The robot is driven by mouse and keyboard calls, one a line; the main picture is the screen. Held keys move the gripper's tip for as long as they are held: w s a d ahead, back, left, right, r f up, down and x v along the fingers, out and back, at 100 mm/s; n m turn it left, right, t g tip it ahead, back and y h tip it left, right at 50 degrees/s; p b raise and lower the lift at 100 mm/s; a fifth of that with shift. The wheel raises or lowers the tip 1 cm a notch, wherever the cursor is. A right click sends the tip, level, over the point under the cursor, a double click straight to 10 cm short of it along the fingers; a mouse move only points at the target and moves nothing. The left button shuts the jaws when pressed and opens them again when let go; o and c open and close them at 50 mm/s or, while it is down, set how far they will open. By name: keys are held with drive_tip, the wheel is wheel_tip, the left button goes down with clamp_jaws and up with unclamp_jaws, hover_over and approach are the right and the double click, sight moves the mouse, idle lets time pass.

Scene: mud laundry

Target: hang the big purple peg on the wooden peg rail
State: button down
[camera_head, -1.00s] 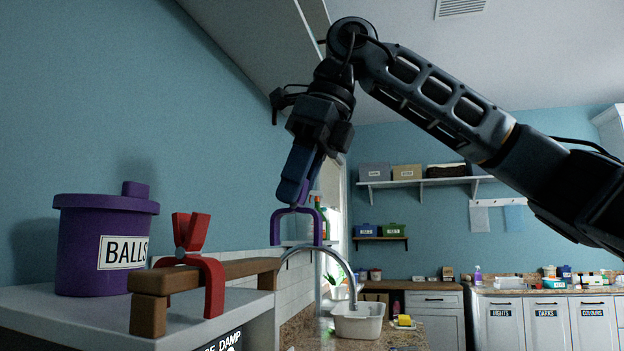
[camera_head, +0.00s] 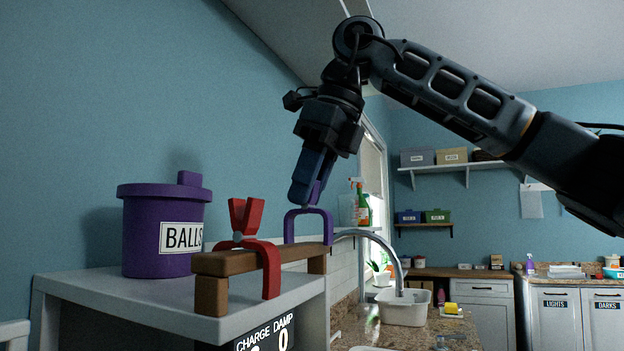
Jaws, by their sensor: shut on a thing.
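The big purple peg (camera_head: 309,213) is an upside-down U with its legs pointing down, in the head view. My gripper (camera_head: 306,201) points down and is shut on the peg's top. The wooden peg rail (camera_head: 228,262) is a brown bar on short feet, on a grey-white cabinet top. The purple peg is at the rail's far right end, its leg ends level with the bar's top. I cannot tell whether the legs straddle the bar or touch it. A red peg (camera_head: 271,270) straddles the rail's near part. The peg's upper tip is partly hidden by my gripper.
A purple tub labelled BALLS (camera_head: 140,235) stands behind the rail on the cabinet top (camera_head: 90,286). A curved tap (camera_head: 392,259) and a white basin (camera_head: 405,308) are to the right. The blue wall is close at left.

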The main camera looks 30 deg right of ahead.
sight(308, 208)
drive_tip(key=shift+f+b, duration=0.85)
drive_tip(key=shift+f, duration=0.7)
drive_tip(key=c, duration=0.8)
unclamp_jaws()
drive_tip(key=shift+c, duration=0.2)
drive_tip(key=shift+v, duration=3.9)
